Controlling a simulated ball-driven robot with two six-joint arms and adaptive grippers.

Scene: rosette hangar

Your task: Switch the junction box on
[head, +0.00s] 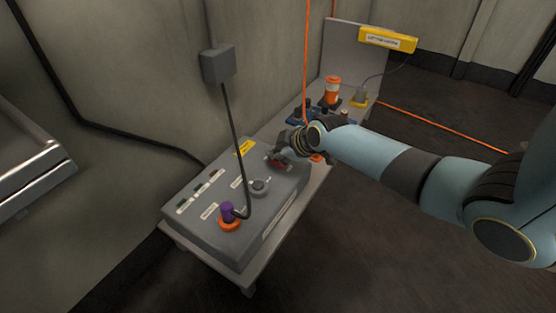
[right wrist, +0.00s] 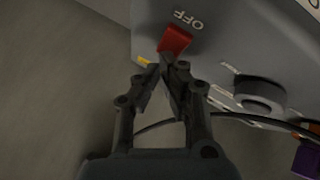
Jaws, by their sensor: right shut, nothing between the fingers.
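The junction box (head: 195,225) is a grey box with a sloped top on a small table. Its red switch (head: 279,163) is at the far end of the top, partly hidden by my right gripper (head: 275,155). In the right wrist view the red switch (right wrist: 174,40) sits beside an "OFF" label (right wrist: 188,20). My right gripper (right wrist: 168,64) is shut and empty, its fingertips at the edge of the switch. I cannot tell whether they touch it. My left gripper is not in view.
A round knob (head: 259,187) and a purple plug (head: 227,210) in an orange ring are on the box. A black cable runs from the plug to a grey wall box (head: 218,64). An orange-and-white item (head: 332,90) stands behind. Open floor (head: 390,240) lies right.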

